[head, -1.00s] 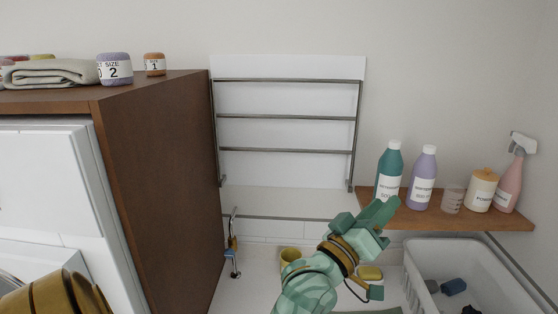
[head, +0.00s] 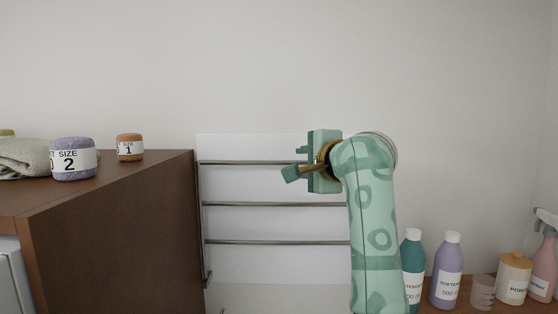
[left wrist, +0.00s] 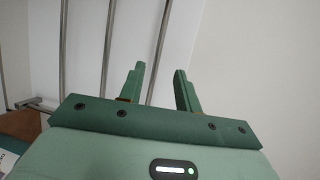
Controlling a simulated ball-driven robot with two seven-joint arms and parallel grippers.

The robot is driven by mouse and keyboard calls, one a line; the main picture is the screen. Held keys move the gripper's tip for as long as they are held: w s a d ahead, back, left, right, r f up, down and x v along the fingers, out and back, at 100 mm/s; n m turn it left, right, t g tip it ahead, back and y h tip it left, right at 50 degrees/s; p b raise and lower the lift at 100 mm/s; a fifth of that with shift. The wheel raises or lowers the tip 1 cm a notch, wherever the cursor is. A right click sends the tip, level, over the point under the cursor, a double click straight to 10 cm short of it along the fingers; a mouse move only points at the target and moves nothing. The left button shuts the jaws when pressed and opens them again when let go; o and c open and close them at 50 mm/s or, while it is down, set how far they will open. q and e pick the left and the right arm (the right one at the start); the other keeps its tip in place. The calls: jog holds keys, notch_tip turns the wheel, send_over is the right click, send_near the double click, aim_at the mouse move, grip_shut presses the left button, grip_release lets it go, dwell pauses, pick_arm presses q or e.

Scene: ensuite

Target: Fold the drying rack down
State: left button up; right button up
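The drying rack (head: 270,204) is a frame of grey metal bars, folded up flat against a white panel on the wall. My left gripper (head: 296,162) is in front of the rack's upper right part, at about the height of its top bar. Its two fingers are apart, with nothing clearly held. The left wrist view shows the open fingers (left wrist: 158,72) with a rack bar (left wrist: 166,40) seen between them; I cannot tell whether it is in the gap or behind. My forearm hides the rack's right side. My right gripper is not in view.
A brown cabinet (head: 110,230) stands left of the rack, with a purple yarn ball (head: 72,160), an orange one (head: 129,147) and a folded cloth (head: 24,158) on top. Bottles (head: 447,270), a cup (head: 482,292) and a jar (head: 513,278) stand at lower right. The wall above is bare.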

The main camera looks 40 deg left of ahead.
aim_at(281, 163)
pick_arm(q)
jog(key=p+x, duration=0.5)
jog(key=x, duration=0.8)
jog(key=shift+a+r, duration=0.1)
jog(key=shift+w+a, duration=0.15)
jog(key=shift+a, duration=0.2)
jog(key=c, duration=0.7)
grip_shut()
